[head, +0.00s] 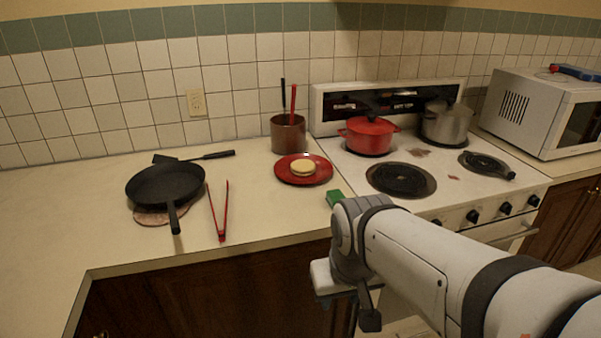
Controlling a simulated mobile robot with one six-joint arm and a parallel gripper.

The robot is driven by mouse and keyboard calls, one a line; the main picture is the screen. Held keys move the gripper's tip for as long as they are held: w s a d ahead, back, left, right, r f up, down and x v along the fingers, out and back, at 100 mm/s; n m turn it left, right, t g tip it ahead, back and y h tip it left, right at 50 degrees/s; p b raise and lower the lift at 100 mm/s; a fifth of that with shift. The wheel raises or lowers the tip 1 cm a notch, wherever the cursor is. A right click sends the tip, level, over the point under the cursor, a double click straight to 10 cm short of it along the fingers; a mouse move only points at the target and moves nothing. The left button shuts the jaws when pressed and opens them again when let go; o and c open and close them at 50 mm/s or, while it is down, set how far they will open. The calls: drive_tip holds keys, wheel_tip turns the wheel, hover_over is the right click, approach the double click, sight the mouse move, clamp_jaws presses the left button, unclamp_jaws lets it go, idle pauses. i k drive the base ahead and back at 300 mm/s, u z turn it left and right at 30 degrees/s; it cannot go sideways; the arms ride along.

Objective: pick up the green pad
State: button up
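The green pad (335,197) is a small green block lying near the front edge of the counter, just left of the stove. Part of it is hidden behind my arm's wrist. My gripper (345,308) hangs in front of the counter edge, lower in the picture than the pad and apart from it. Its fingers are mostly hidden or point away, so I cannot tell whether it is open or shut. I see nothing held in it.
A red plate (283,174) with a bun-like item (302,169) lies behind the pad. Red-handled tongs (221,233) and a black pan (160,184) are left. The stove (440,190) with a red pot (369,138) is right. The counter (270,217) left of the pad is clear.

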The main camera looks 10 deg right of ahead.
sight(332, 197)
drive_tip(key=i, duration=0.85)
drive_tip(key=u, duration=0.05)
